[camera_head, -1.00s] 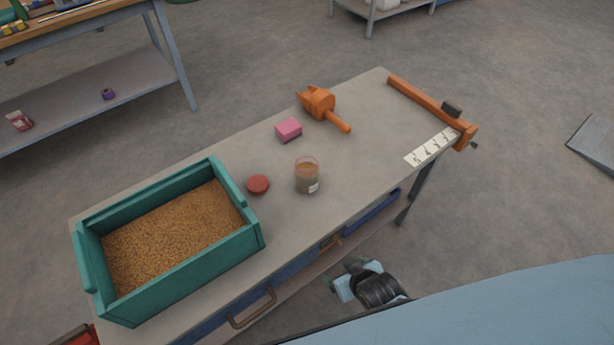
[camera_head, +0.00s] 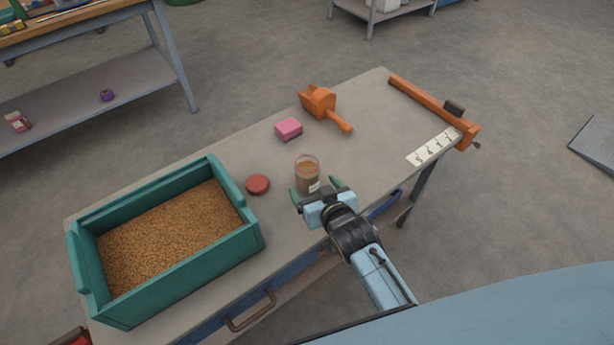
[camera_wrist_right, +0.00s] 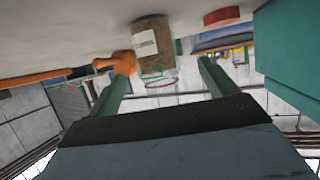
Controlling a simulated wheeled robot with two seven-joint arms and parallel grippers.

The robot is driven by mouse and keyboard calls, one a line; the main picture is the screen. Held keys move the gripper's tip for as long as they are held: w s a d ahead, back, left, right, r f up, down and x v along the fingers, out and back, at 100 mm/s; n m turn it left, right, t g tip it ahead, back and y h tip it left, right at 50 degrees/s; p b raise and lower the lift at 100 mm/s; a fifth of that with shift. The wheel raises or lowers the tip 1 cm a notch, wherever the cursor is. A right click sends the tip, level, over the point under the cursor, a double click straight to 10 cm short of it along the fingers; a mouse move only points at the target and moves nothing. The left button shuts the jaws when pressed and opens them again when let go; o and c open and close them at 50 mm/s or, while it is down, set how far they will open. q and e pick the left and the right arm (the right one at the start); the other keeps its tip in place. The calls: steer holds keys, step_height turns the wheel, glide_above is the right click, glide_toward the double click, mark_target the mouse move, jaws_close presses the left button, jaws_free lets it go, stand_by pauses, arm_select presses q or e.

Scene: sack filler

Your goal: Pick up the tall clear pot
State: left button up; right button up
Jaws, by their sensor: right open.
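The tall clear pot (camera_head: 307,172) stands upright on the workbench, with brown contents and a white label low on its side. In the right wrist view the pot (camera_wrist_right: 153,50) appears upside down, beyond the fingers and roughly between them. My right gripper (camera_head: 316,186) is open at the near side of the pot, its green fingers spread. In the right wrist view the gripper (camera_wrist_right: 165,78) is empty, and I cannot tell whether a finger touches the pot. A red round lid (camera_head: 257,184) lies left of the pot. My left gripper is not in view.
A teal crate (camera_head: 252,240) of brown grain fills the bench's left end. A pink block (camera_head: 289,128) and an orange scoop (camera_head: 322,105) lie behind the pot. An orange bar (camera_head: 430,105) and a numbered white strip (camera_head: 433,147) are at the right end. Bare bench (camera_head: 375,125) lies between.

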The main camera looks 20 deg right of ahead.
mark_target(307, 172)
steer(key=x, duration=0.2)
steer(key=b+x, duration=0.1)
steer(key=x, duration=0.4)
steer(key=shift+w+d+r, duration=0.15)
steer(key=shift+d, duration=0.2)
steer(key=shift+c, duration=0.2)
steer(key=c, duration=1.2)
steer(key=shift+o, duration=0.2)
steer(key=shift+r, duration=0.35)
arm_select(q)
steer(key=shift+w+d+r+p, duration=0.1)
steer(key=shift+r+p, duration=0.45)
steer(key=shift+p, duration=0.6)
arm_select(e)
step_height(307, 172, up, 9)
steer(key=shift+r, duration=0.2)
